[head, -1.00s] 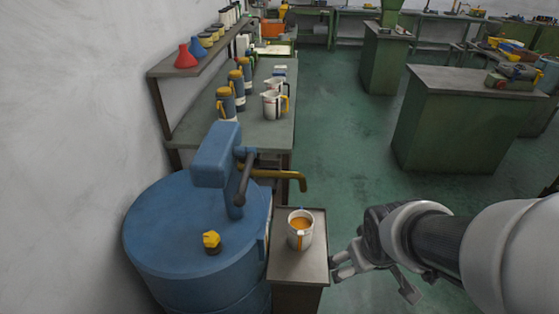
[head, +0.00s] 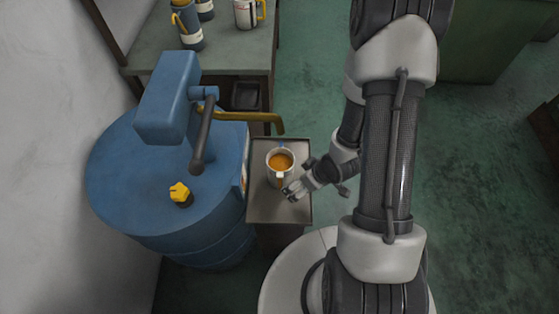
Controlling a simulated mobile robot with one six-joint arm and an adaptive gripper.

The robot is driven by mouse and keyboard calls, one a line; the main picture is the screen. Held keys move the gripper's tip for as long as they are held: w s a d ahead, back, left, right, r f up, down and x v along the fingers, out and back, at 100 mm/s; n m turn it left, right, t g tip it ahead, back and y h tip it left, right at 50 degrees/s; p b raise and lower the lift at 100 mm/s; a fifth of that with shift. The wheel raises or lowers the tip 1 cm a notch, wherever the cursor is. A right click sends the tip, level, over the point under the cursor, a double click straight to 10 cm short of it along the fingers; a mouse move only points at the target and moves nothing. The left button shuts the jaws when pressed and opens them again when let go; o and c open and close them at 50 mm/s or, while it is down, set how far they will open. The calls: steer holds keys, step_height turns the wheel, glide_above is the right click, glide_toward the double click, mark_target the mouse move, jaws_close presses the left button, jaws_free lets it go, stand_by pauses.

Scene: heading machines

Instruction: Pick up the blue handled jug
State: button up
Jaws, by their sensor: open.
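A white jug (head: 279,168) with orange-brown liquid in it stands upright on the small stand (head: 295,212). Whether a finger touches the jug I cannot tell. Another white jug (head: 246,13) with a yellow handle stands on the bench behind, cut by the top edge.
A blue drum (head: 130,190) with a blue pump and yellow cap (head: 180,192) stands left of the stand. Its brown spout (head: 245,117) reaches over just behind the jug. Blue-grey flasks (head: 187,25) stand on the bench (head: 225,60).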

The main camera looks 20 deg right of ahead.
mark_target(278, 162)
steer(key=w+a, duration=0.1)
steer(key=w, duration=0.2)
steer(key=w+a, duration=0.1)
steer(key=w, duration=0.1)
steer(key=shift+a, duration=0.3)
steer(key=w, duration=0.1)
steer(key=w+a+f, duration=0.1)
steer(key=w, duration=0.1)
steer(key=w+a+f+b, duration=0.1)
steer(key=shift+w+a+f, duration=0.15)
steer(key=shift+w+f, duration=0.2)
steer(key=shift+f, duration=0.1)
steer(key=shift+r, duration=0.1)
steer(key=c, duration=1.4)
steer(key=shift+o, duration=0.2)
steer(key=shift+r, duration=0.2)
